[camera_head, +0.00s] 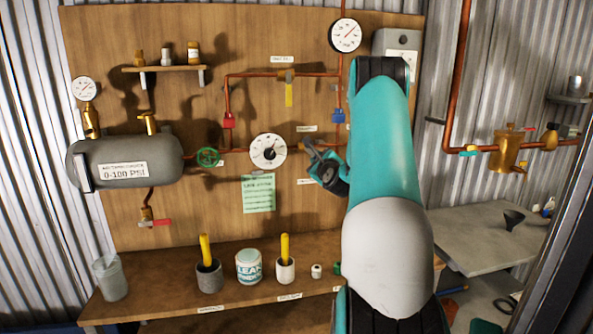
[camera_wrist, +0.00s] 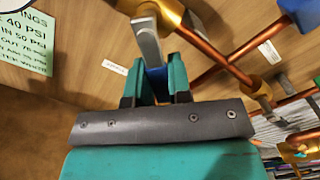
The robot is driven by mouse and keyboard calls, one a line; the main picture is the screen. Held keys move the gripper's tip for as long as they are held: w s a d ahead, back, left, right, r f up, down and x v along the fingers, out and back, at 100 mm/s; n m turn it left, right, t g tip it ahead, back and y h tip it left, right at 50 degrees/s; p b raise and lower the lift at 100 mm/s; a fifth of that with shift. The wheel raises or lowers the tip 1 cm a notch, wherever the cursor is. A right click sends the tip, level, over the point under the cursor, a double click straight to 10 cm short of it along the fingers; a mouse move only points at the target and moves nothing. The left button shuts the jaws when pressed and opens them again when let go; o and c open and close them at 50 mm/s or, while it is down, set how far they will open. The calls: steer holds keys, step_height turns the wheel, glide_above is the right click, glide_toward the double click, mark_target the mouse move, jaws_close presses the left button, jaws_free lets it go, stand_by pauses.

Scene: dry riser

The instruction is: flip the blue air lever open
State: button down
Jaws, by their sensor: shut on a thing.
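The lever shows in the wrist view as a flat grey handle (camera_wrist: 148,40) on a brass valve, with a blue part (camera_wrist: 156,84) between my jaws. I take it for the blue air lever. My gripper (camera_wrist: 158,72) is shut on the blue part, with a teal finger on each side. In the head view my gripper (camera_head: 316,158) is at the board, right of the middle gauge (camera_head: 268,151). There my arm and gripper hide most of the lever and its valve.
A copper pipe (camera_wrist: 215,50) runs close to the gripper. A blue block (camera_head: 338,116) and a red block (camera_head: 228,120) sit on pipes above. A yellow lever (camera_head: 289,94) hangs higher. The bench (camera_head: 150,301) below holds cups and a white tub (camera_head: 249,266).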

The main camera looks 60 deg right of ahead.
steer(key=n+b, duration=0.2)
steer(key=n, duration=0.1)
steer(key=s+d+r+n+b, duration=0.1)
steer(key=n+b, duration=0.1)
steer(key=shift+s+r+n+b, duration=0.1)
steer(key=shift+r+n+b, duration=0.3)
steer(key=shift+n+b, duration=0.4)
steer(key=shift+r+n+b, duration=0.4)
steer(key=shift+n+b, duration=0.15)
steer(key=shift+n, duration=0.45)
steer(key=shift+r, duration=0.1)
steer(key=c, duration=1)
jaws_free()
steer(key=shift+r, duration=0.1)
steer(key=shift+c, duration=0.2)
steer(key=b+v, duration=0.6)
steer(key=v, duration=1.1)
steer(key=shift+a, duration=0.2)
steer(key=shift+r, duration=0.1)
